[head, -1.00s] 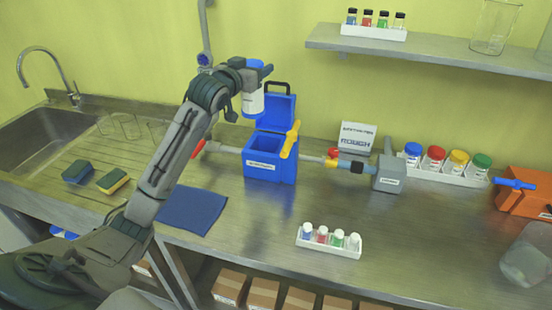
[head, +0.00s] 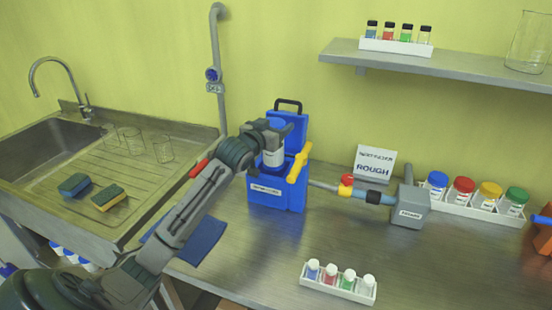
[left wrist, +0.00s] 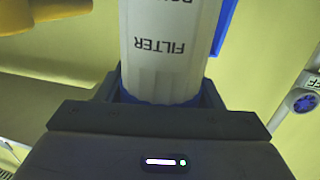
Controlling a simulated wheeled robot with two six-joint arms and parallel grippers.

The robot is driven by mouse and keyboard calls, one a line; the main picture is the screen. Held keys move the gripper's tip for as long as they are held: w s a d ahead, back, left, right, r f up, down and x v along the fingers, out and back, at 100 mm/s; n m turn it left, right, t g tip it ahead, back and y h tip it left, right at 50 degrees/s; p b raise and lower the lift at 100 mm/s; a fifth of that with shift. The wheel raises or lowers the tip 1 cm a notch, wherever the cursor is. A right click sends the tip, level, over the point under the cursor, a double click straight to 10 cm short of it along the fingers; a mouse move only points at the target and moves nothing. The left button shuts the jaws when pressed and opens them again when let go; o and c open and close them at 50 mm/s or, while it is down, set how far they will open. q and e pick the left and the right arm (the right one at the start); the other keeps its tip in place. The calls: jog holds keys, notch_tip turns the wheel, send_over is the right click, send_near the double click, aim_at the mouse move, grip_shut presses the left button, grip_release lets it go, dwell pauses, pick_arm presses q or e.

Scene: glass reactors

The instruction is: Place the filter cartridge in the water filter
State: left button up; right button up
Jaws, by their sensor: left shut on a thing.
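The filter cartridge (head: 273,159) is white with a blue end. My left gripper (head: 271,136) is shut on it near its blue end and holds it upright over the water filter's opening. The water filter (head: 283,196) is a blue box with its lid (head: 291,127) raised at the back and a yellow handle (head: 298,164) on its right side. The cartridge's lower end is at the rim; how deep it sits I cannot tell. In the left wrist view the cartridge (left wrist: 168,50) shows its FILTER print close between the jaws. My right gripper is not in view.
A white rack of small vials (head: 338,283) stands in front. A blue cloth (head: 203,242) lies left, near the sink (head: 50,148). The counter before the filter is clear.

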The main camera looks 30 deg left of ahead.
aim_at(276, 156)
pick_arm(q)
notch_tip(276, 156, down, 6)
jog(key=shift+w+f+p, duration=0.15)
jog(key=shift+f+p, duration=0.05)
jog(key=shift+p, duration=0.4)
notch_tip(276, 156, down, 3)
jog(key=shift+r+p, duration=0.1)
jog(key=shift+p, duration=0.3)
jog(key=shift+f, duration=0.7)
jog(key=o, duration=1.3)
jog(key=shift+o, duration=0.2)
